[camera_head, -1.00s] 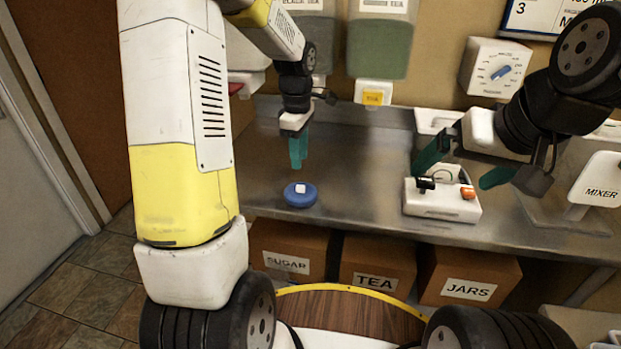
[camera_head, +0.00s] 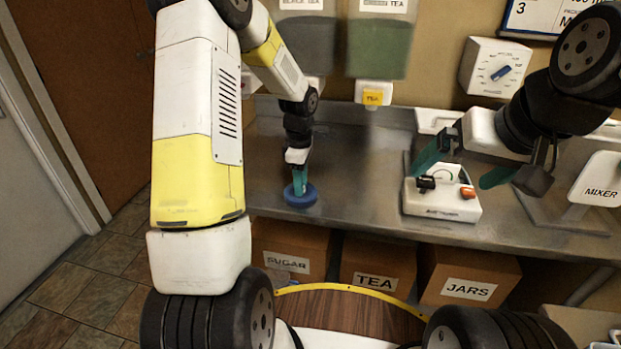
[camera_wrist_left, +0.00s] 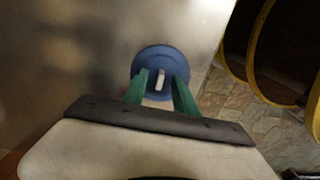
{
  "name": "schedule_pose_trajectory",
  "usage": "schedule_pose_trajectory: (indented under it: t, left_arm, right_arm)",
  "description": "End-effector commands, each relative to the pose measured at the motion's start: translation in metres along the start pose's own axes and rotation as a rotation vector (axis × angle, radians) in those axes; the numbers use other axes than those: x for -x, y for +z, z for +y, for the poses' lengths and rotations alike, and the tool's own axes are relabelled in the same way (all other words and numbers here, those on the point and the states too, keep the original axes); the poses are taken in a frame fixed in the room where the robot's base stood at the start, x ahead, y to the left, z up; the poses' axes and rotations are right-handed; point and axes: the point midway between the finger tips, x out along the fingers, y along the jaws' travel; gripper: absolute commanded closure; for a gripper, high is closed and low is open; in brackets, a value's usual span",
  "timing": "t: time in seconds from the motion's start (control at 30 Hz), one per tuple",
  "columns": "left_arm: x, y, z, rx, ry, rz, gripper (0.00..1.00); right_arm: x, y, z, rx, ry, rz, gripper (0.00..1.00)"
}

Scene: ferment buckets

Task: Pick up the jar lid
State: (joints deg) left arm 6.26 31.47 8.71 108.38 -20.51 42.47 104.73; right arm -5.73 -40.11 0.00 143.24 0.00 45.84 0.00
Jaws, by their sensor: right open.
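The jar lid (camera_head: 308,201) is a round blue disc on the steel counter, near its front edge. In the left wrist view the lid (camera_wrist_left: 150,59) shows a small white knob (camera_wrist_left: 161,78) at its centre. My left gripper (camera_head: 299,188) points down at the lid. In the left wrist view its green fingers (camera_wrist_left: 162,88) are apart, one on each side of the knob, with gaps visible. My right gripper (camera_head: 456,172) is open over the white box with the switches, well to the right of the lid.
The white box (camera_head: 440,204) with black and orange switches stands right of the lid on the counter (camera_head: 362,165). A mixer sign (camera_head: 597,180) stands further right. Boxes labelled sugar (camera_head: 290,247), tea (camera_head: 376,262) and jars (camera_head: 468,275) sit below. Counter between lid and white box is clear.

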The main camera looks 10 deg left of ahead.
Motion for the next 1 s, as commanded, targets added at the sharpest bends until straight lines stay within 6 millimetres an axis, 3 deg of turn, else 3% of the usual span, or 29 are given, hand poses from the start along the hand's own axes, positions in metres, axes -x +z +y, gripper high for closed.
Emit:
schedule_pose_trajectory:
  t: [0.07,0.2,0.23,0.7,1.0]
  left_arm:
    - [0.0,0.0,0.0,0.0,0.0,0.0,0.7]
    - [0.0,0.0,0.0,0.0,0.0,0.0,0.98]
    - [0.0,0.0,0.0,0.0,0.0,0.0,1.0]
    - [0.004,0.0,0.0,-0.001,0.001,0.001,1.0]
    - [0.037,0.0,0.001,-0.002,0.004,0.001,1.0]
  right_arm:
    - [0.0,0.0,0.0,0.0,0.0,0.0,0.02]
    - [0.0,0.0,0.0,0.0,0.0,0.0,0.02]
    - [0.0,0.0,0.0,0.0,0.0,0.0,0.02]
    - [0.0,0.0,0.0,0.0,0.0,0.0,0.02]
    - [0.0,0.0,0.0,0.0,0.0,0.0,0.02]
